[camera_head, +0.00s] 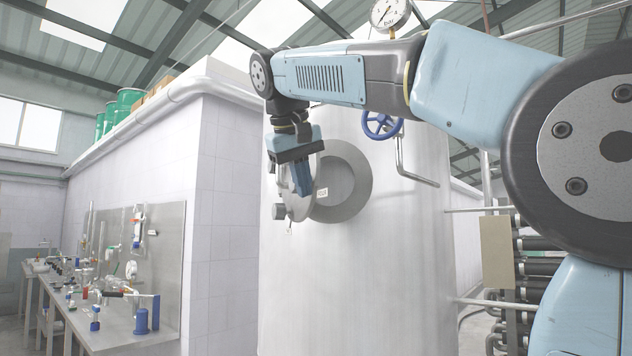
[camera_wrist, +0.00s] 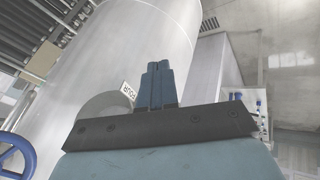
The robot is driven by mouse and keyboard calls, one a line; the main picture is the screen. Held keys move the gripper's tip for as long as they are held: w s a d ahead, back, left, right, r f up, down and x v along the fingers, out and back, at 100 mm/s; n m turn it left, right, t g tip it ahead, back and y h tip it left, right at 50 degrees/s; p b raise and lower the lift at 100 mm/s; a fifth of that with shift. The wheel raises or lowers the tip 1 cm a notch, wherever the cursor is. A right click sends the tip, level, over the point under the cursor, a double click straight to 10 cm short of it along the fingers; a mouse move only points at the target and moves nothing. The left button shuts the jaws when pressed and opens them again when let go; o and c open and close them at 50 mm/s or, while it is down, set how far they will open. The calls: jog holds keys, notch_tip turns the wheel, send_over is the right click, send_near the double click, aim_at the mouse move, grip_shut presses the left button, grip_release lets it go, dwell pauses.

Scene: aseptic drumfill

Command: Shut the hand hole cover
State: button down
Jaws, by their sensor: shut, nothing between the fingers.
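The hand hole (camera_head: 358,182) is a round grey opening with a wide flange on the front of the pale tank (camera_head: 415,260). Its cover (camera_head: 298,208), a pale metal disc with a knob at its left, stands swung out at the opening's left side, seen nearly edge-on. My gripper (camera_head: 303,192) points down in front of the cover, its blue fingers shut and empty. They overlap the cover in the head view; I cannot tell whether they touch it. In the wrist view the shut fingers (camera_wrist: 157,72) point up the picture, beside a label marked FOUR (camera_wrist: 128,89).
A blue handwheel (camera_head: 381,125) and a bent pipe (camera_head: 414,168) are on the tank right of the hole, below my arm. A pressure gauge (camera_head: 389,13) is above. A cluttered workbench (camera_head: 130,325) stands at left along a tiled wall (camera_head: 223,240).

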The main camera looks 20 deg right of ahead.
aim_at(317, 180)
notch_tip(317, 180, up, 8)
jog(key=w+a+m+h, duration=0.1)
jog(key=w+a, duration=0.1)
jog(key=a, duration=0.1)
jog(key=shift+m, duration=0.3)
jog(key=shift+w+d+f, duration=0.65)
jog(key=shift+d+f, duration=0.45)
jog(key=shift+d, duration=0.25)
jog(key=shift+w+d+f, duration=0.65)
jog(key=shift+d+f, duration=0.4)
jog(key=shift+d, duration=0.3)
jog(key=shift+w+d+f, duration=0.65)
jog(key=shift+d+f, duration=0.45)
jog(key=shift+d, duration=0.25)
